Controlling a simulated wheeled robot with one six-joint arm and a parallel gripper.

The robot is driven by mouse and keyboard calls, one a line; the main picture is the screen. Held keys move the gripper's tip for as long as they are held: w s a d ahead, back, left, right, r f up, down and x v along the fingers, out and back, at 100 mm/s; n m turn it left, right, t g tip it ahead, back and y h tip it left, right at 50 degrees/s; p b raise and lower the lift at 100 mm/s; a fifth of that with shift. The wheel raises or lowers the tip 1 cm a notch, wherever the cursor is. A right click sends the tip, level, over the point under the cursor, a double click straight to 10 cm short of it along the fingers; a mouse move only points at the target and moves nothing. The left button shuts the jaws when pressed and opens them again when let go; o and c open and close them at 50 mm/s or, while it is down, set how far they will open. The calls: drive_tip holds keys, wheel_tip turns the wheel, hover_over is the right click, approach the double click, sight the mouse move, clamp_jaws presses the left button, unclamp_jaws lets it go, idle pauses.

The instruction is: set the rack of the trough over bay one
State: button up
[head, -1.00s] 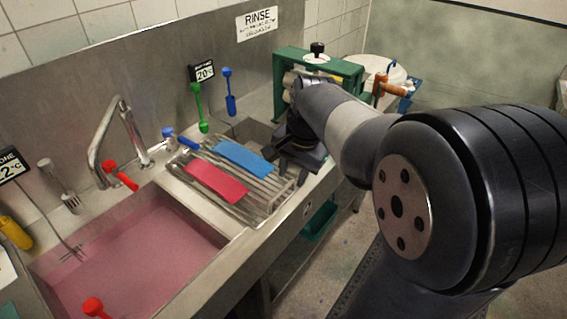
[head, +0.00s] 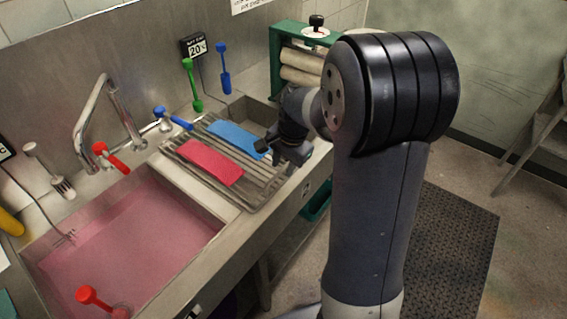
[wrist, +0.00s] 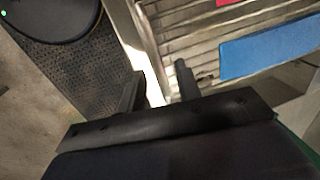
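The rack (head: 183,168) is a metal bar grid carrying a red strip and a blue strip. It lies over the right-hand bay of the steel trough (head: 192,266), beside the pink-filled left bay (head: 130,240). The wrist view also shows its bars (wrist: 185,42). My gripper (head: 281,152) is at the rack's right end, near the trough's front rim. In the wrist view the fingers (wrist: 158,90) stand apart, with the pale rim seen between them. One fingertip is close to the rack's edge; I cannot tell whether it touches.
Green (head: 191,85) and blue (head: 223,70) tools stand behind the rack. A green roller press (head: 276,62) is at the far right.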

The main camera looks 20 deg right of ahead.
drive_tip(key=shift+f, duration=0.2)
clamp_jaws()
idle(0.6)
